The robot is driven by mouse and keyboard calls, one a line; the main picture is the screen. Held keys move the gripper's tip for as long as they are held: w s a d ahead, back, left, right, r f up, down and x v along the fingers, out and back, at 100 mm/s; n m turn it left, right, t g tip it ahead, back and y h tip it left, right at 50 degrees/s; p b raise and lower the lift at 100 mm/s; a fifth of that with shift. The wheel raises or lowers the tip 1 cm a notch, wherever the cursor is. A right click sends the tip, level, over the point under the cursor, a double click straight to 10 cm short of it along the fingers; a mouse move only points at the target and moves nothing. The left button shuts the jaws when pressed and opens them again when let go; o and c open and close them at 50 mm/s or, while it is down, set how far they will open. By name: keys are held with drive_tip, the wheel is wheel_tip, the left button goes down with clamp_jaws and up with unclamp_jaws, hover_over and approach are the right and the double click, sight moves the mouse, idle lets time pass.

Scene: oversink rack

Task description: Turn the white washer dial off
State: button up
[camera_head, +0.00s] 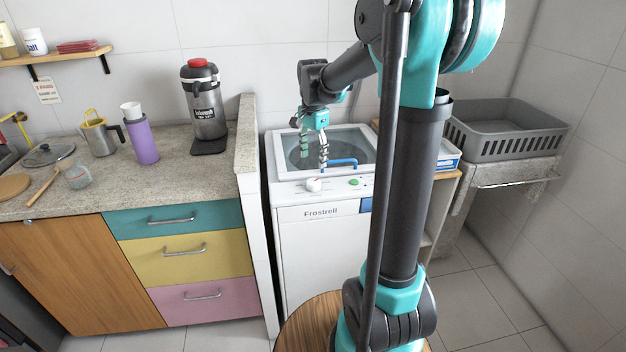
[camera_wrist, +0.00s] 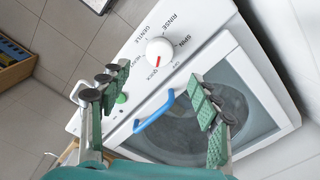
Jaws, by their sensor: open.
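The white washer (camera_head: 318,240) stands right of the counter. Its round white dial (camera_head: 314,185) sits on the top panel; in the wrist view the dial (camera_wrist: 160,50) carries a red pointer line on its lower side, toward the "QUICK" label. Labels including "GENTLE", "RINSE" and "SPIN" surround it; a small one beside it looks like "OFF". My gripper (camera_head: 314,158) is above the washer lid, behind the dial. In the wrist view my gripper (camera_wrist: 157,88) has its fingers spread wide, with nothing between them gripped. The dial lies ahead of the fingertips, apart from them.
A blue lid handle (camera_head: 342,162) is close to the fingers. A green button (camera_head: 354,182) is right of the dial. The counter wall (camera_head: 247,150) rises on the left. A grey basket (camera_head: 510,135) stands on the right.

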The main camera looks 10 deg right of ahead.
sight(314, 181)
wheel_tip(314, 181, down, 9)
drive_tip(key=shift+f, duration=0.1)
idle(0.4)
drive_tip(key=c, duration=1.2)
